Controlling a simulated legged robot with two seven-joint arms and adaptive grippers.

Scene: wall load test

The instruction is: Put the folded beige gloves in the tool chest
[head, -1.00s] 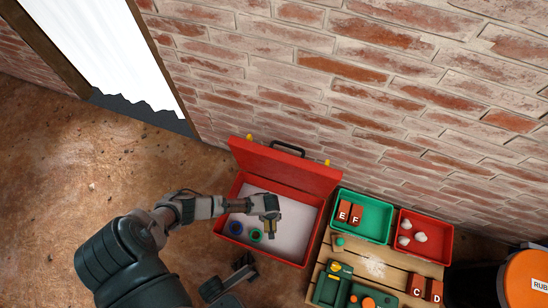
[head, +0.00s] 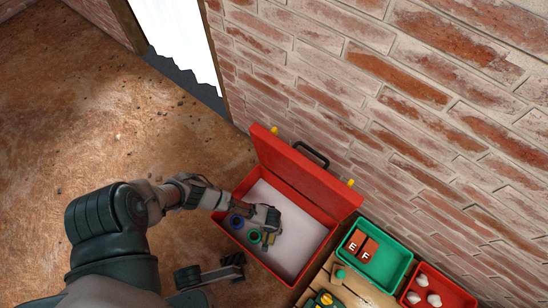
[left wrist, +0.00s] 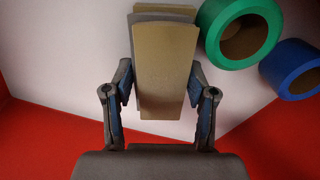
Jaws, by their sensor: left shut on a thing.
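The open red tool chest (head: 284,279) stands on the floor against the brick wall, its lid raised at the back. My left gripper (head: 268,230) reaches into it from the left. It is shut on the folded beige gloves (head: 269,241), beside the green tape roll. In the left wrist view the gloves (left wrist: 165,68) show as a flat tan stack between the two fingers (left wrist: 160,105), over the chest's pale floor (left wrist: 75,50). I cannot tell whether they touch that floor.
In the chest lie a green tape roll (left wrist: 212,40) and a blue tape roll (left wrist: 286,72). The pale floor at the chest's right is clear. On the wooden surface beside it stand a green bin (head: 381,280) with lettered red blocks and a red bin (head: 459,293) with white pieces.

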